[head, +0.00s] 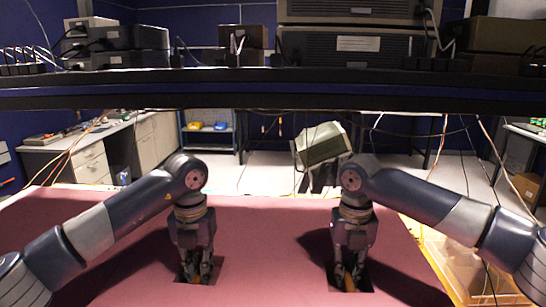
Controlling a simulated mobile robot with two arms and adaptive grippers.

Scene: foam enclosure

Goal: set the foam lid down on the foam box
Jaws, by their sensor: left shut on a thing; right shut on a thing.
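The foam lid (270,235) is a wide, flat pink panel that fills the lower middle of the head view. It has two dark square recesses, each with a small orange-yellow piece inside. My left gripper (196,271) points down into the left recess and is shut on the piece there. My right gripper (348,276) points down into the right recess and is shut on the other piece. The foam box cannot be made out beneath the panel. I cannot tell whether the panel rests on it or hangs above it.
A dark shelf (270,90) carrying electronic equipment spans the view above my arms. A clear, yellowish case (470,270) stands to the right of the panel. A grey-green chair (320,143), drawers (90,160) and hanging cables are further back.

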